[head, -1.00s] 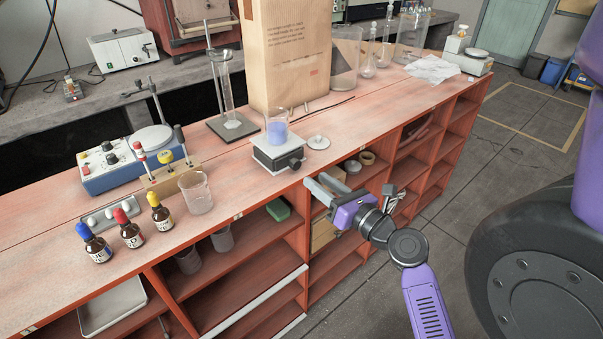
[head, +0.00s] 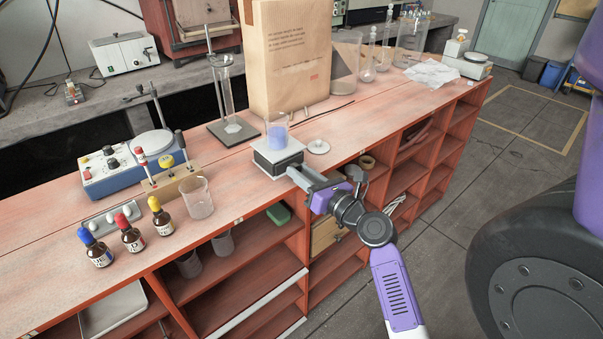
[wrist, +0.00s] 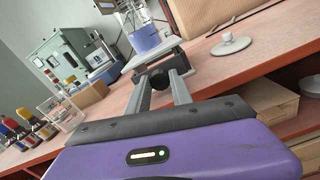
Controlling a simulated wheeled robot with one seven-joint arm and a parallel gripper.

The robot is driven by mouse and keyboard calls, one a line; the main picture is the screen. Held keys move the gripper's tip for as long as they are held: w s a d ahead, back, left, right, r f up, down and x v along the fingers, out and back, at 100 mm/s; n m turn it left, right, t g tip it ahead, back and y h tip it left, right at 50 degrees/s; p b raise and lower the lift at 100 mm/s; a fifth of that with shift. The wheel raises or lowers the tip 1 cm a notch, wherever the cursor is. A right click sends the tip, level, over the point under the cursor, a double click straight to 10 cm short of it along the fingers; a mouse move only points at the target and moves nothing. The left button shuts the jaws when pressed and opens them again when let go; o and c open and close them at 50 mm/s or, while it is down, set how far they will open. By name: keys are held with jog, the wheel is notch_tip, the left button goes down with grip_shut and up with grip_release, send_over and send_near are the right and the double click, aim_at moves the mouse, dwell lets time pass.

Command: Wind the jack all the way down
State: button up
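The jack (head: 272,158) is a small black lab jack with a pale top plate, standing at the front edge of the bench. A beaker of blue liquid (head: 276,132) stands upright on it. The jack's black knob (wrist: 159,80) faces my gripper (wrist: 163,82). In the wrist view the two grey fingers are apart, one on each side of the knob, with gaps visible; I cannot tell whether either touches it. In the head view my gripper (head: 303,177) reaches the jack's front right side, and its fingers hide the knob.
A white lid-like disc (head: 318,147) lies right of the jack. A large paper bag (head: 290,60) and a glass cylinder on a stand (head: 228,100) are behind. An empty beaker (head: 197,198) and dropper bottles (head: 131,236) stand left. Open shelves lie below the bench top.

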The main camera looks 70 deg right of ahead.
grip_shut()
jog(key=shift+n, duration=2.4)
jog(key=o, duration=0.7)
grip_release()
jog(key=shift+c, duration=0.2)
jog(key=v, duration=0.8)
jog(key=shift+o, duration=0.4)
jog(key=shift+w, duration=0.1)
